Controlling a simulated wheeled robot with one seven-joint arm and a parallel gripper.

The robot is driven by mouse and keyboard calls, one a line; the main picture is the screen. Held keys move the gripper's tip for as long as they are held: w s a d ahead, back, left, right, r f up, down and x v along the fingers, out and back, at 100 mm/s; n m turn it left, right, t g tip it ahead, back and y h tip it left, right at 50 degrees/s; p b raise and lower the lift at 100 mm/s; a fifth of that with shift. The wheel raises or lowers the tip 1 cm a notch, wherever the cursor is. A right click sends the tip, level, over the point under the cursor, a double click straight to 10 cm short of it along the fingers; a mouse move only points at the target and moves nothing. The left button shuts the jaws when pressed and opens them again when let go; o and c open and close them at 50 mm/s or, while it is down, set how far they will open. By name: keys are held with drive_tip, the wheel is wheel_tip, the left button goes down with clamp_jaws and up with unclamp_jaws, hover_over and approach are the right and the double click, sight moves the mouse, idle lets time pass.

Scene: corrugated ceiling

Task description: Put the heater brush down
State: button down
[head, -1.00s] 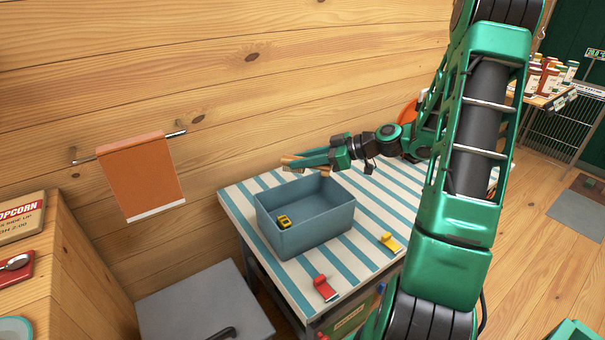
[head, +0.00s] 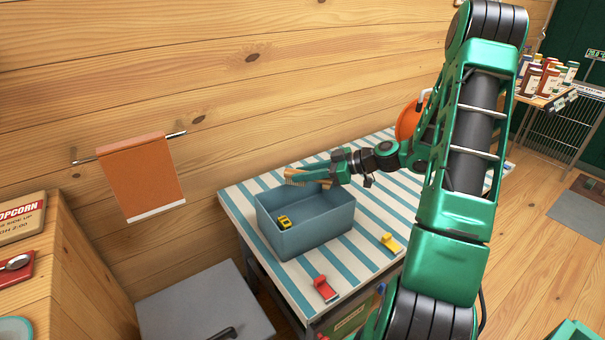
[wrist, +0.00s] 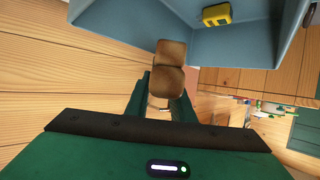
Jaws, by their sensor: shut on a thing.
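The heater brush (head: 298,178) is a brown, wooden-looking piece held at the end of my arm, above the back rim of the blue-grey bin. My gripper (head: 316,171) is shut on it. In the wrist view, the brown heater brush (wrist: 169,80) sits between the fingers of my gripper (wrist: 163,98), with the bin's interior beyond it. The part between the fingers is partly hidden.
The open bin (head: 307,236) stands on a striped table (head: 385,190) and holds a small yellow object (head: 285,221). A red item (head: 325,288) and a yellow item (head: 390,243) lie near the front edge. The wooden wall is close behind.

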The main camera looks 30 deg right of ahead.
drive_tip(key=shift+f, duration=0.3)
drive_tip(key=c, duration=1.5)
unclamp_jaws()
drive_tip(key=shift+c, duration=0.2)
